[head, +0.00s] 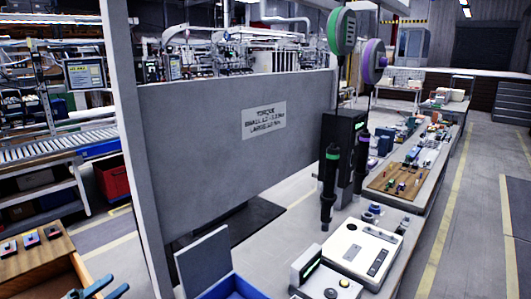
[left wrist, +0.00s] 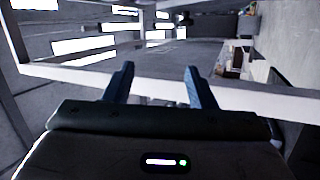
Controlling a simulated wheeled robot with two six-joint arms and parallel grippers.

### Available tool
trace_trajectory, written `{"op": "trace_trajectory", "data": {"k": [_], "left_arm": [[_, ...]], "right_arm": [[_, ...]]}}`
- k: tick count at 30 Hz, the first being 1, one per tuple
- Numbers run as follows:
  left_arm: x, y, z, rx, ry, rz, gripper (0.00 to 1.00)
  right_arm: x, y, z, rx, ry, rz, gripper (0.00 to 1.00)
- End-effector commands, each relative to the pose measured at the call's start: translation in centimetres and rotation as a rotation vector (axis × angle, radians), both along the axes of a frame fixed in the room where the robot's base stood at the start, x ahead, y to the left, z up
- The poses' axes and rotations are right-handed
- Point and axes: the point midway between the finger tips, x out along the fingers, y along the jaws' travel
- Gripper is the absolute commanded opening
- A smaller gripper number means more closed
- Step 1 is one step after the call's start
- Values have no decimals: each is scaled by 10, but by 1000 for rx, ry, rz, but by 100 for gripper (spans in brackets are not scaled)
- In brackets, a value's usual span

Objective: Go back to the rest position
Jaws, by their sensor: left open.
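My left gripper (head: 117,284) shows at the bottom left corner of the head view, with its two blue fingers apart. In the left wrist view the gripper (left wrist: 159,75) is open, with nothing between its fingers. My right gripper is in neither view. A green-banded screwdriver (head: 329,186) and a purple-banded screwdriver (head: 360,162) hang upright at the right of the grey panel. Above them are a green balancer reel (head: 341,31) and a purple balancer reel (head: 374,61).
The grey panel (head: 200,130) with a torque sign (head: 264,120) stands between posts. A blue bin (head: 232,288) and a white device (head: 362,250) are on the bench. The aisle (head: 485,200) at the right is clear.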

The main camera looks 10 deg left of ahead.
Motion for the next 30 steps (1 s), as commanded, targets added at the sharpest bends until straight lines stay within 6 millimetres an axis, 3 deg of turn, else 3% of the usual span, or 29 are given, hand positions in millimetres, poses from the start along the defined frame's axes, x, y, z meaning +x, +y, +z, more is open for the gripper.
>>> {"op": "trace_trajectory", "data": {"k": [17, 23, 30], "left_arm": [[16, -53, -63, 239, 82, 316, 51], [13, -90, -103, 475, 180, 486, 51], [-16, -137, -148, 893, 360, 593, 51]], "right_arm": [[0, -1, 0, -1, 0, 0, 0], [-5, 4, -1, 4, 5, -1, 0], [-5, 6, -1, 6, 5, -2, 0]]}}
